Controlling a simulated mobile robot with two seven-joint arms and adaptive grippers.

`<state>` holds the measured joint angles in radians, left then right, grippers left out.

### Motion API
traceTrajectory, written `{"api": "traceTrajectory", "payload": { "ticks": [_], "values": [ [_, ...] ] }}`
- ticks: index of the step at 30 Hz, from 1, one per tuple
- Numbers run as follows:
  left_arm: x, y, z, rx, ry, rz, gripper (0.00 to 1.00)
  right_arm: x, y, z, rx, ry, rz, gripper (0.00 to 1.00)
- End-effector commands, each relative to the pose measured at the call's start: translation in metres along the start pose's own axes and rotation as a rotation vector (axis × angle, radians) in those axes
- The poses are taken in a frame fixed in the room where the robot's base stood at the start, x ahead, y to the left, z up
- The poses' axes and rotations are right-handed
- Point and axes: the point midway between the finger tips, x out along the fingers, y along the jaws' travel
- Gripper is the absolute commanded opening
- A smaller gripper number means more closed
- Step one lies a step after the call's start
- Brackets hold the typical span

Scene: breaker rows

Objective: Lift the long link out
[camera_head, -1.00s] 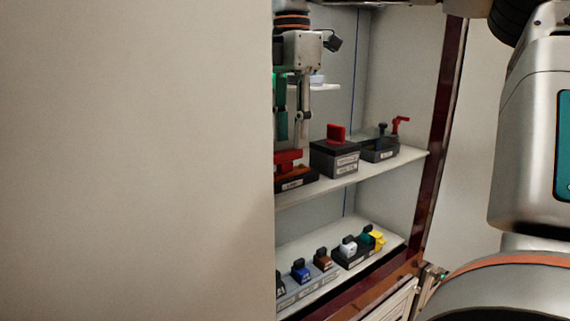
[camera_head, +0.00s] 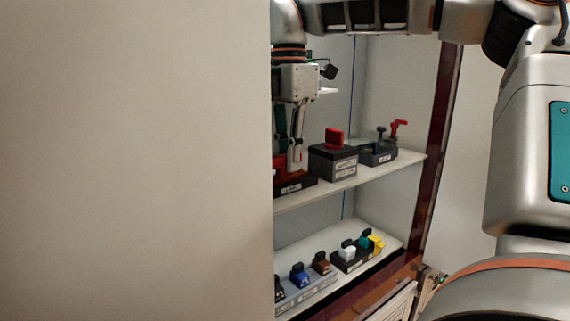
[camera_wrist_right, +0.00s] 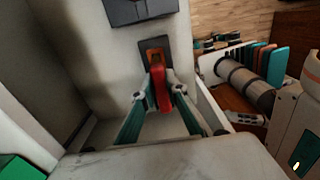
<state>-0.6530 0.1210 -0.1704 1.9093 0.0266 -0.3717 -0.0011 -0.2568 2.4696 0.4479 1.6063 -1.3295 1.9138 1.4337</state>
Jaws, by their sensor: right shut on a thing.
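The long link looks to be the red piece (camera_wrist_right: 160,88), which stands up between my fingertips in the right wrist view. In the head view its red part (camera_head: 281,171) shows low at the left end of the middle shelf, over a dark labelled base (camera_head: 293,188). My right gripper (camera_head: 296,166) points down there and is shut on the red piece. The wrist view shows the gripper (camera_wrist_right: 160,95) with a teal finger on each side of it. The fingers hide part of the link in the head view. My left gripper is not in view.
To the right on the same shelf (camera_head: 345,177) stand a dark block with a red handle (camera_head: 335,139) and a base with a red lever (camera_head: 397,129). Several coloured switches, one white (camera_head: 347,252), line the lower shelf. A pale panel (camera_head: 140,160) blocks the left.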

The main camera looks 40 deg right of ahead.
Motion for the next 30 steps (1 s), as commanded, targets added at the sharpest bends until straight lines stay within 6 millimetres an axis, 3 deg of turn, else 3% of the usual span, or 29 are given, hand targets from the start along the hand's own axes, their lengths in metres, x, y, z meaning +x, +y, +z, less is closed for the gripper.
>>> {"api": "traceTrajectory", "payload": {
  "ticks": [5, 18, 30],
  "values": [
    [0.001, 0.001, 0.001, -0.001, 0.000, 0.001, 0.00, -0.010, 0.000, 0.000, 0.002, -0.003, 0.003, 0.00],
    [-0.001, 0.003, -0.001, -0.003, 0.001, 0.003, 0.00, -0.085, 0.001, 0.000, 0.000, 0.000, 0.002, 0.00],
    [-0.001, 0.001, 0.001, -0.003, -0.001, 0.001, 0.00, -0.110, 0.000, 0.000, -0.002, -0.002, 0.000, 0.00]
  ]
}}
